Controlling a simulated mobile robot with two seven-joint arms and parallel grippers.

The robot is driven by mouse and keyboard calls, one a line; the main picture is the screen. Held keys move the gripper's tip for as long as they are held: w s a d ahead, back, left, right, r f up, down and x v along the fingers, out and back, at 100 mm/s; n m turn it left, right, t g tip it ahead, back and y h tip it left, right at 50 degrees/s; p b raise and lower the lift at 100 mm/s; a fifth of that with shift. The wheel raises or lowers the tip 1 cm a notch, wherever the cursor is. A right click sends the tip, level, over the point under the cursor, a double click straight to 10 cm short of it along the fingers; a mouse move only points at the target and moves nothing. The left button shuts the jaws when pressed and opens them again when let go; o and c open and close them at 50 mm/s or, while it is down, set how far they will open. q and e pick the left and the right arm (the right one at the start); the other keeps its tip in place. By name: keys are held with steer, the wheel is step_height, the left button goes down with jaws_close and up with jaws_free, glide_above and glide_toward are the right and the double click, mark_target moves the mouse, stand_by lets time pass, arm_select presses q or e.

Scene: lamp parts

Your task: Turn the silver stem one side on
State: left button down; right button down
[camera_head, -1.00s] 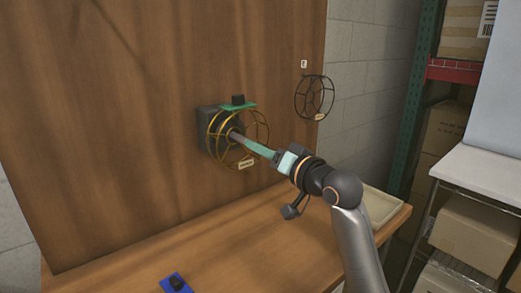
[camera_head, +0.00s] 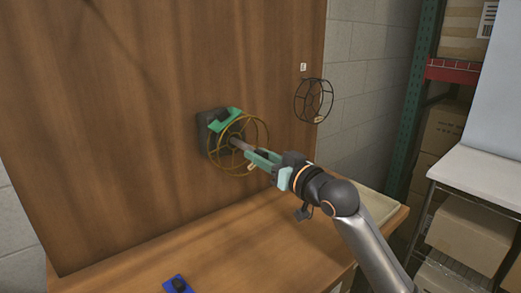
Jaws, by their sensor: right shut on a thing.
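The silver stem (camera_head: 238,144) sticks out from a dark box-shaped mount (camera_head: 203,137) on the upright wooden board. A gold wire cage (camera_head: 266,128) surrounds the stem. A green plate (camera_head: 227,120) with a black knob sits at the upper side of the mount and is tilted. My right gripper (camera_head: 254,154) is shut on the stem, with its fingers at the cage's front. The exact contact is partly hidden by the fingers. My left gripper is not in view.
A black wire cage (camera_head: 300,104) with a small tag is on the board's right edge. A blue block (camera_head: 178,285) with a black knob lies on the wooden table (camera_head: 240,240). A pale tray (camera_head: 382,205) is behind my right arm. Shelving with boxes stands at right.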

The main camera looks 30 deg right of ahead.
steer(key=n+p, duration=0.1)
steer(key=n, duration=0.2)
steer(key=shift+r, duration=0.1)
steer(key=shift+n+p, duration=1)
steer(key=shift+n, duration=0.4)
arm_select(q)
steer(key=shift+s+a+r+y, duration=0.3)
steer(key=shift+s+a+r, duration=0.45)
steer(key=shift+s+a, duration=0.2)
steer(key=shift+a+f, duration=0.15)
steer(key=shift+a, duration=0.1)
arm_select(e)
steer(key=shift+n, duration=0.4)
steer(key=c, duration=1)
jaws_free()
steer(key=o, duration=0.4)
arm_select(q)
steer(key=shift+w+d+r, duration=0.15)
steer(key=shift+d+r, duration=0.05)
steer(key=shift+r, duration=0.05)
